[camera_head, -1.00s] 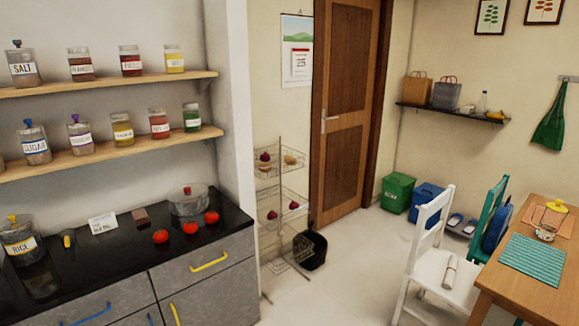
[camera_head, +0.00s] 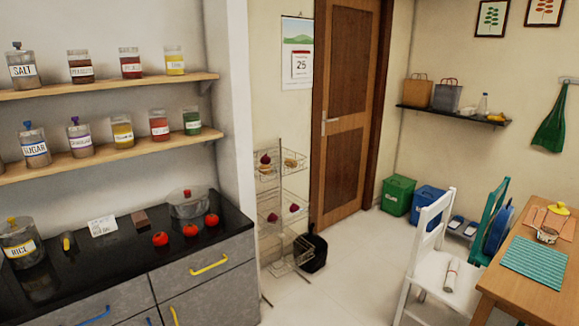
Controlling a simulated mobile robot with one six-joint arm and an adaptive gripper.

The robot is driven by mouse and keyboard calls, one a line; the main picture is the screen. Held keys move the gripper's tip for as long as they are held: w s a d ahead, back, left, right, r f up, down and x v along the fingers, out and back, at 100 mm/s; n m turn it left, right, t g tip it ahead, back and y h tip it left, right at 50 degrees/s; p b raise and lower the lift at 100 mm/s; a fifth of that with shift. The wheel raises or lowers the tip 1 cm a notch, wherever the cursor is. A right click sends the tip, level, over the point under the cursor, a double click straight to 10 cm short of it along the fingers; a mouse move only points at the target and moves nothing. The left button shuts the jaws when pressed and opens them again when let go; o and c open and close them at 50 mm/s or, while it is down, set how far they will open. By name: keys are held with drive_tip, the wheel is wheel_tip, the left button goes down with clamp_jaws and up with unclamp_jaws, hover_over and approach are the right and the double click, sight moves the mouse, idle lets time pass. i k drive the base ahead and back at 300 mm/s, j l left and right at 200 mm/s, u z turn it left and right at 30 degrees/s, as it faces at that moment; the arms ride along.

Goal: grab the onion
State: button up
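A wire rack with stacked baskets stands against the wall between the counter and the door. A dark red, round onion-like item (camera_head: 265,158) sits in its top basket (camera_head: 280,173), beside light brown items (camera_head: 291,163). Two more dark red items lie in the middle basket, one at the left (camera_head: 272,217) and one at the right (camera_head: 294,208). They are small in the picture, so I cannot be sure which are onions. My gripper is not in view.
A black counter (camera_head: 120,262) with three tomatoes (camera_head: 190,230) and a pot (camera_head: 189,205) is at left. A black bin (camera_head: 316,252) stands by the rack. A white chair (camera_head: 437,250) and wooden table (camera_head: 520,292) are at right. The floor (camera_head: 340,285) between is clear.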

sight(273, 217)
drive_tip(key=i+l, duration=0.15)
drive_tip(key=i, duration=0.35)
drive_tip(key=i+l, duration=0.15)
drive_tip(key=i, duration=0.4)
drive_tip(key=i+l, duration=0.1)
drive_tip(key=i, duration=1.95)
drive_tip(key=i+j, duration=0.15)
drive_tip(key=j, duration=0.05)
